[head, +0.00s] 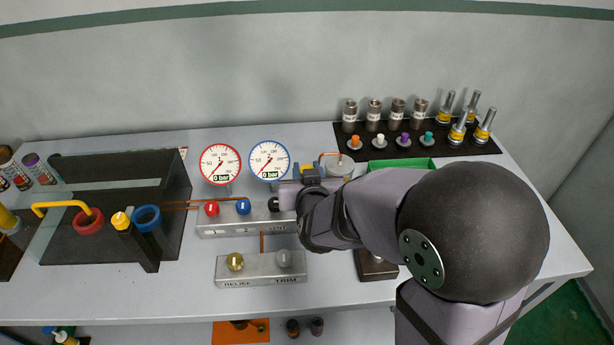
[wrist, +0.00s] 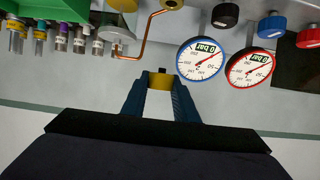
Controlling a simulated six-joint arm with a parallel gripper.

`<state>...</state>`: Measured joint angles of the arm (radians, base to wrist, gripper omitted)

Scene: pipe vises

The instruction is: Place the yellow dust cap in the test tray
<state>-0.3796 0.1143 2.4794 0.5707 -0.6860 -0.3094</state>
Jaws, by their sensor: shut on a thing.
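My gripper (wrist: 160,88) is shut on the yellow dust cap (wrist: 160,79), which sits between the tips of its two blue fingers with a dark knob at its top. In the head view the gripper (head: 308,173) is held right of the blue-rimmed gauge, above the back of the bench; its wrist and arm cover much of the area to the right. A green tray (head: 410,162) shows as a strip behind my arm, in front of the black mat. I take it as the test tray. Most of it is hidden in the head view.
Two gauges (head: 219,163) and a valve block with knobs (head: 243,207) stand left of the gripper. A round metal part with a copper pipe (wrist: 131,42) is close to the tray. Fittings and small coloured caps stand on a black mat (head: 470,147) at the back right.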

